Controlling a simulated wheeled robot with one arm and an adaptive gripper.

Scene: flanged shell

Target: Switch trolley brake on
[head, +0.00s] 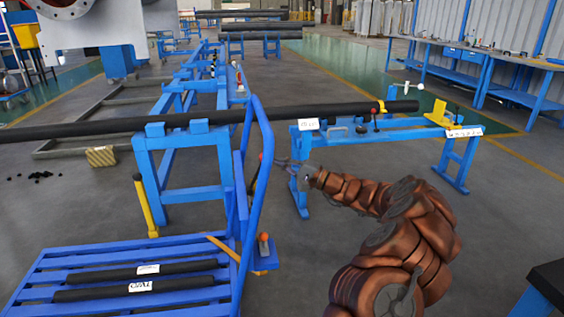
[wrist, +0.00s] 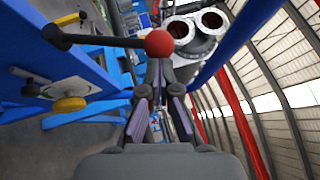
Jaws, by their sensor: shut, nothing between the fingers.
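The blue trolley (head: 45,262) stands at the lower left in the head view, with a tall bent blue handle frame (head: 268,150). A lever with a small red knob (head: 261,157) shows at this frame, close to my gripper (head: 279,162). In the wrist view a round red knob (wrist: 159,42) on a black lever rod (wrist: 100,40) lies just beyond the fingertips of my gripper (wrist: 158,72). The fingers are shut and empty. I cannot tell whether they touch the knob. Another lever with an orange-red knob (head: 263,238) stands low at the trolley's right edge.
Two black rolls (head: 190,266) lie on the trolley deck. A long black pipe (head: 240,115) rests across blue stands behind it. A blue stand (head: 395,133) with yellow clamps is at the right. Grey floor is open between the trolley and my arm.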

